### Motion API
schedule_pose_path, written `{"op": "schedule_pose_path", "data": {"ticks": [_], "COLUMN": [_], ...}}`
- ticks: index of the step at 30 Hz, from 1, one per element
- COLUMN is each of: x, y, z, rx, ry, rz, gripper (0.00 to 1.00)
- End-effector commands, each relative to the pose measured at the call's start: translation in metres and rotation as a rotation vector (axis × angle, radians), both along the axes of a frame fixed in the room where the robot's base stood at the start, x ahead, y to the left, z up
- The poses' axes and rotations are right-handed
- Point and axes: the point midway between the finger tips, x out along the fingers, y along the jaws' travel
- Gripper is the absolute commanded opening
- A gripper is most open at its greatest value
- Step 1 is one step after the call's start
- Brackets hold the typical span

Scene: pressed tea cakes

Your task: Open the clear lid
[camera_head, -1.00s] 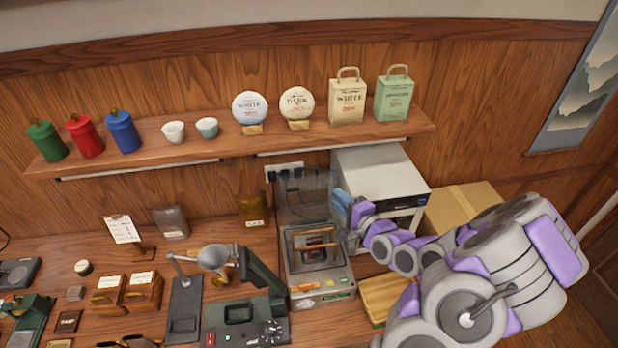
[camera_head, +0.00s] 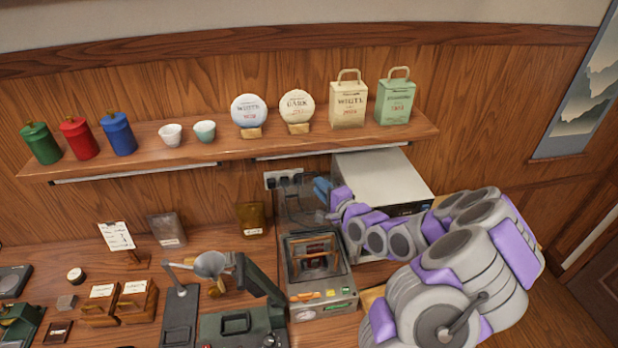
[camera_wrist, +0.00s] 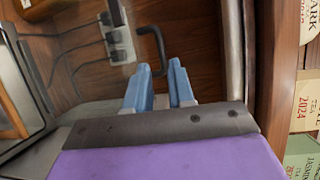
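The sealing machine (camera_head: 322,304) stands on the counter with a brown object (camera_head: 316,254) inside its open-topped chamber. Its clear lid (camera_head: 298,208) stands raised, roughly upright at the back of the chamber, hard to see against the wood wall. My gripper (camera_head: 321,187) is at the lid's upper right edge. In the wrist view my two blue fingers (camera_wrist: 160,72) stand apart with a gap between them. A black bent handle (camera_wrist: 152,38) is just beyond the fingertips, its near end by the gap. I cannot tell whether the fingers touch it.
A white box-shaped appliance (camera_head: 378,177) stands right behind my arm. A wall outlet with plugs (camera_head: 283,180) is behind the lid. The shelf (camera_head: 220,155) with canisters, cups and tea packages runs above. A green machine with a raised arm (camera_head: 245,325) stands to the left.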

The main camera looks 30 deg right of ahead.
Motion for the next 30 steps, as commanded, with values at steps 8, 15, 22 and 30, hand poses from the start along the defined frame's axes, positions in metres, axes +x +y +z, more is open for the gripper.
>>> {"op": "schedule_pose_path", "data": {"ticks": [8,15,22,30], "x": [0.035,0.058,0.066,0.066], "y": [0.006,0.008,0.008,0.008], "z": [-0.004,-0.006,-0.006,-0.007], "rx": [-0.003,-0.001,-0.001,0.0], "ry": [0.001,0.001,-0.001,0.0], "rz": [0.003,0.002,0.001,0.001], "gripper": [0.23,0.23,0.23,0.2]}}
